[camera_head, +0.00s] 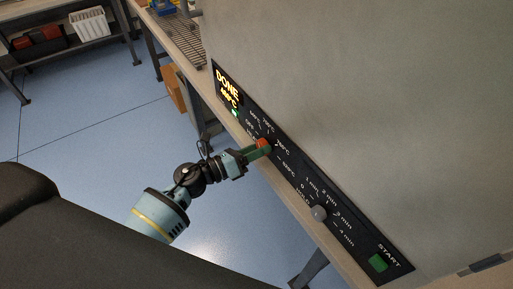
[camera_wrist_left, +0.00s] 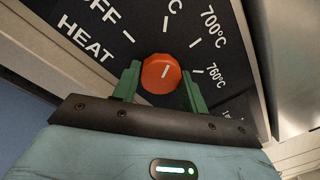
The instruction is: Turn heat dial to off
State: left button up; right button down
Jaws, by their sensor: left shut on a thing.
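The heat dial (camera_wrist_left: 161,73) is a round orange-red knob with a short white line on its face, on a black panel. The dial also shows in the head view (camera_head: 264,144), partly covered by the fingers. My left gripper (camera_head: 258,149) is shut on the dial, with one green finger on each side of it. The OFF label (camera_wrist_left: 103,10) is partly cut off. My right gripper is not in view.
The control panel (camera_head: 350,236) also carries a grey timer knob (camera_head: 319,213) and a green START button (camera_head: 378,263). A lit display (camera_head: 228,88) reads DONE. The large grey oven body (camera_head: 380,110) rises behind the panel. Blue floor lies open at the left.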

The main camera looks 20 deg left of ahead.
pick_arm(q)
jog(key=shift+n+t+y+p, duration=0.25)
jog(key=shift+n+p, duration=0.5)
jog(key=shift+n, duration=2.4)
jog(key=shift+n+t+y+p, duration=0.15)
jog(key=shift+n+t+p, duration=0.4)
jog(key=shift+n, duration=2.6)
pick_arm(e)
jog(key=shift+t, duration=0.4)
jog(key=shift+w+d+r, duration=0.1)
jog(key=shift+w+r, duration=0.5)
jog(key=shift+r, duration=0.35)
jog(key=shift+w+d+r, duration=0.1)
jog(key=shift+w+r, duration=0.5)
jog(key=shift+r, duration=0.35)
pick_arm(q)
jog(key=o, duration=1)
